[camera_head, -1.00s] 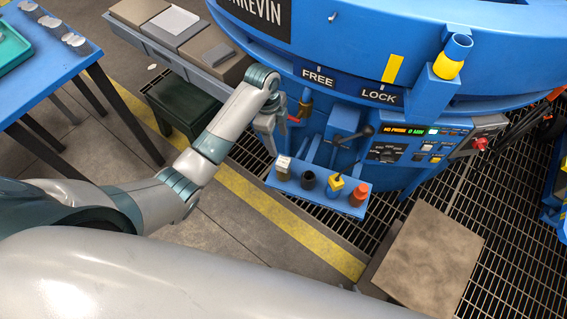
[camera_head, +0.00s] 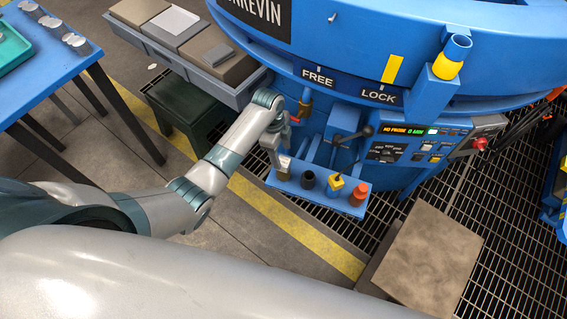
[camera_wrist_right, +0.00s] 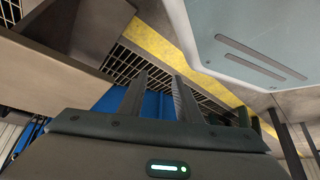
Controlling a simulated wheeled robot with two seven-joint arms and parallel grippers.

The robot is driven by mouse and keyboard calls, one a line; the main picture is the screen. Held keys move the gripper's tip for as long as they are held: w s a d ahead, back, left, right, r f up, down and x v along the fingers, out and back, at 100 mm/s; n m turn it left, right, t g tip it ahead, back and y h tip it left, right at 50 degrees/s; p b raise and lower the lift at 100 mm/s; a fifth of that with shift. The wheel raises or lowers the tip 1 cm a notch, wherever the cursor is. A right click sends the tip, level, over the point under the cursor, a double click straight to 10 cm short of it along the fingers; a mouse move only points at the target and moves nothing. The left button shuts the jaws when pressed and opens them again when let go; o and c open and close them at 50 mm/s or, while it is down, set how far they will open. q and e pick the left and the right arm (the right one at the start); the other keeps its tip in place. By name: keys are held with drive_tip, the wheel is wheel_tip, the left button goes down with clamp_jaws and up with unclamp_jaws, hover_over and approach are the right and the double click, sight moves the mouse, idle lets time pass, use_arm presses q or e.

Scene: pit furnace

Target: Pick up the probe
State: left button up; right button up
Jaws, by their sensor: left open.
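A small blue shelf (camera_head: 318,192) on the front of the blue furnace holds several small items. They are a silver-beige block (camera_head: 284,170), a black cup (camera_head: 308,180), a yellow block with a thin dark stem (camera_head: 334,187) and an orange-red cylinder (camera_head: 358,195). I cannot tell for sure which is the probe. My left gripper (camera_head: 276,158) is open and points down at the shelf's left end, close by the silver-beige block. Whether it touches the block is unclear. My right gripper (camera_wrist_right: 158,98) shows in the right wrist view with its fingers apart and nothing between them.
The furnace's control panel (camera_head: 415,140) has a lit display reading "NO PROBE". A black-knobbed lever (camera_head: 362,134) rises behind the shelf. A brown-topped block (camera_head: 432,258) stands at right. A blue table (camera_head: 50,85) is at far left, a dark green stool (camera_head: 182,112) nearer.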

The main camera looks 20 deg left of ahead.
sight(283, 161)
use_arm(q)
drive_tip(key=f, duration=0.2)
drive_tip(key=d+f, duration=0.1)
drive_tip(key=f, duration=0.1)
drive_tip(key=shift+s, duration=0.3)
drive_tip(key=shift+f, duration=0.3)
use_arm(e)
drive_tip(key=shift+s+d+f+g, duration=0.15)
drive_tip(key=shift+s+d+f, duration=0.05)
drive_tip(key=shift+s, duration=0.2)
drive_tip(key=shift+s+d+f+g, duration=0.15)
drive_tip(key=shift+s, duration=0.25)
use_arm(q)
drive_tip(key=c, duration=1.2)
use_arm(e)
drive_tip(key=shift+w, duration=0.1)
